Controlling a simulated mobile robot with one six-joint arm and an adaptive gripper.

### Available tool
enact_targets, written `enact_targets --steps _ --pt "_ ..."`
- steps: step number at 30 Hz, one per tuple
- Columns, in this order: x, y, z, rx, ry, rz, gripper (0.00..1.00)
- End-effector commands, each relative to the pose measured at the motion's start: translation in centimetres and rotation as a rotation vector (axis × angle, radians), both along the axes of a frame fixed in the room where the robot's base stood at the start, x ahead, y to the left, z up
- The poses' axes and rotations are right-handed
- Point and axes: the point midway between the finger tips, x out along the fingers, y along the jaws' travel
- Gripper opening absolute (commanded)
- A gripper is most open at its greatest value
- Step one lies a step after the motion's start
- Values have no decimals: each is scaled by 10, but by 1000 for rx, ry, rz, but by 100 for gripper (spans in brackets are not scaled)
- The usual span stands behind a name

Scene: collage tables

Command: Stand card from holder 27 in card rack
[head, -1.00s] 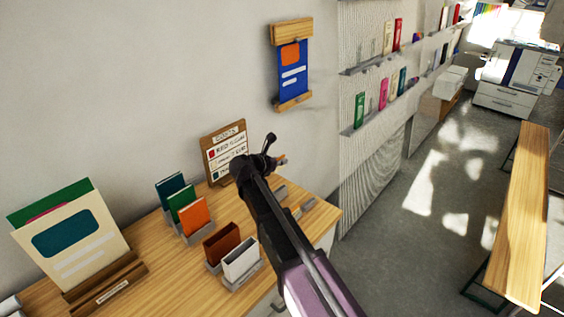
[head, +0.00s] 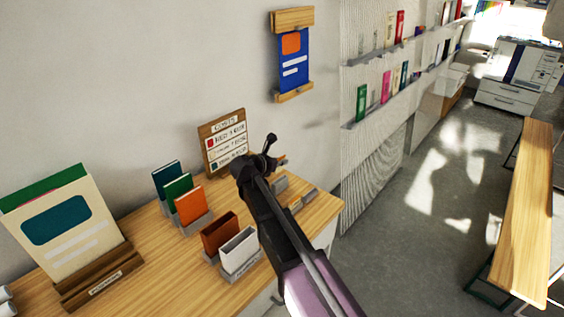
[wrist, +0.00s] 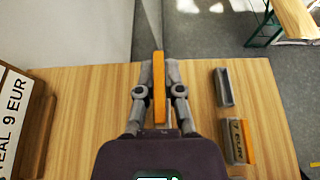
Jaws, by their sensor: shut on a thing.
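My gripper (wrist: 159,74) is shut on an orange card (wrist: 159,92), held on edge between its two fingers above the wooden table. In the head view my gripper (head: 270,150) is at the table's back right, with a sliver of orange (head: 281,160) beside it. I cannot read a number 27, nor tell which holder is the card rack. The card's lower edge is hidden.
A price board (head: 222,143) stands at the wall, left of my gripper. Teal, green and orange cards (head: 187,205) stand in grey holders; brown (head: 219,232) and white (head: 238,249) ones stand nearer. A large cream sign (head: 62,232) is at left. Floor lies beyond the table's edge.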

Motion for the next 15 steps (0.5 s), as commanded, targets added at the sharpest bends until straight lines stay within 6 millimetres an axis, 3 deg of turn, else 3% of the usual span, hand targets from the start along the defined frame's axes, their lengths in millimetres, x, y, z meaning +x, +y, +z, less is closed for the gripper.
enact_targets --steps 15 --pt "0 -1 -30 0 0 -1 0"
